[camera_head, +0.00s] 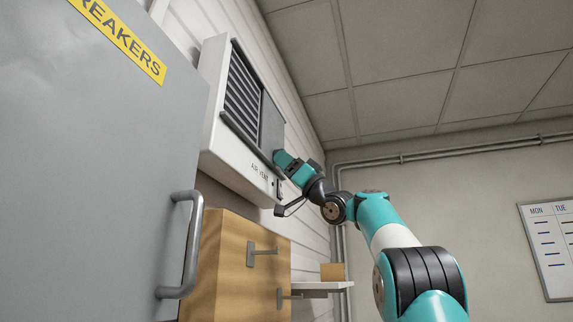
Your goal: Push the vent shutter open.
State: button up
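The air vent (215,142) is a white box on the wall, left of the picture's middle. Dark slanted louvres (242,92) show in the left part of its opening. The shutter (271,124) is a plain grey panel covering the right part. My gripper (279,158) is at the lower right end of the shutter, its teal tip overlapping the panel's edge in the view. I cannot tell whether it touches. The gap between the fingers is not clear, and nothing is seen held.
A grey breaker cabinet (90,170) with a bar handle (186,245) fills the left side. Below the vent is a wooden cabinet (225,262) with handles. A white shelf (318,287) carries a small brown box (333,271). Pipes and a wall calendar (552,245) are at right.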

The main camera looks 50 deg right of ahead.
jog(key=shift+f, duration=0.1)
jog(key=b+v, duration=1.2)
jog(key=v, duration=0.5)
jog(key=shift+f, duration=0.15)
